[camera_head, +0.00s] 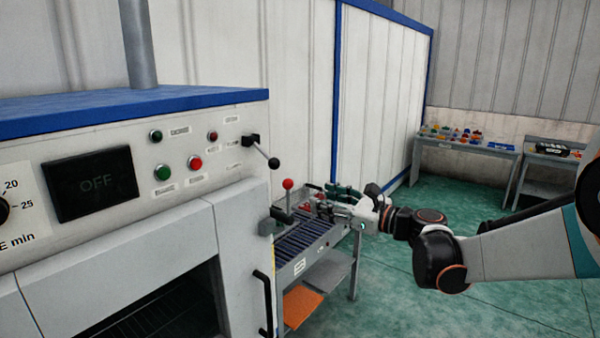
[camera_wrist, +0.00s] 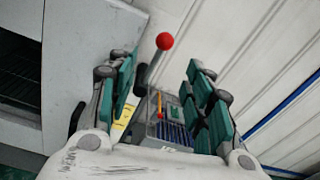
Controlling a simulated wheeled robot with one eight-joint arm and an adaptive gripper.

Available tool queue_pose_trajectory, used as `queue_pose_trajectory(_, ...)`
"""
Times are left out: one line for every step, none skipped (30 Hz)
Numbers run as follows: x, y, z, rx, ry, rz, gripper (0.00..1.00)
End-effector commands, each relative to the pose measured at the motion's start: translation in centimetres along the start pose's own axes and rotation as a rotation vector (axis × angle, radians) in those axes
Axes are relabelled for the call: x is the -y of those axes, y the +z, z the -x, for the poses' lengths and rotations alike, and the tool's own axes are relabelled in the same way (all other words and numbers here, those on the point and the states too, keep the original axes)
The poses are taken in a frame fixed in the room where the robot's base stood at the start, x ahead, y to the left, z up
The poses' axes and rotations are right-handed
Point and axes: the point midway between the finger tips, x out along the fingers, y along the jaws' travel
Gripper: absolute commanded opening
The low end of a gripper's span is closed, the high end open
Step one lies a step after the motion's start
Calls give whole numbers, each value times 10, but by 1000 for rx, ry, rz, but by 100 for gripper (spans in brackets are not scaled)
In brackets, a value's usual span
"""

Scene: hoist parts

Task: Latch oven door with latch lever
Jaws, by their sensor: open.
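The latch lever (camera_head: 287,198) is a grey rod with a red ball on top. It stands upright by the right edge of the oven front. It also shows in the wrist view (camera_wrist: 153,68), leaning slightly right and framed between my fingers. My gripper (camera_head: 320,203) is open and empty, just right of the lever; its green-padded fingers (camera_wrist: 160,72) point toward it. I cannot tell whether they touch it. The pale oven door panel (camera_head: 243,245) has a black bar handle (camera_head: 263,302). A dark oven opening (camera_head: 165,310) shows left of it.
The oven's control panel (camera_head: 120,160) has buttons, a dark display and a black-knobbed lever (camera_head: 262,152). A roller table (camera_head: 310,238) stands under my gripper. Benches with small parts (camera_head: 465,148) stand at the back right. The green floor between is clear.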

Motion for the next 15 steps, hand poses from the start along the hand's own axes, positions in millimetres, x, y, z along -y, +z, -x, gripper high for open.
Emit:
queue_pose_trajectory(4,2,-2,12,-3,-21,47)
queue_pose_trajectory(4,2,-2,17,-4,-29,47)
queue_pose_trajectory(5,2,-4,20,-5,-36,47)
queue_pose_trajectory(5,2,-6,22,-5,-39,47)
queue_pose_trajectory(6,2,-8,22,-5,-40,47)
queue_pose_trajectory(6,2,-12,22,-5,-39,47)
queue_pose_trajectory(6,2,-15,22,-5,-39,47)
queue_pose_trajectory(5,2,-20,22,-4,-38,47)
queue_pose_trajectory(4,2,-26,22,-3,-38,47)
queue_pose_trajectory(4,2,-31,22,-3,-38,47)
queue_pose_trajectory(5,2,-37,21,-4,-37,47)
queue_pose_trajectory(5,2,-45,21,-3,-37,47)
queue_pose_trajectory(5,2,-51,22,-2,-37,47)
queue_pose_trajectory(5,3,-57,21,-3,-37,47)
queue_pose_trajectory(5,3,-65,21,-3,-36,47)
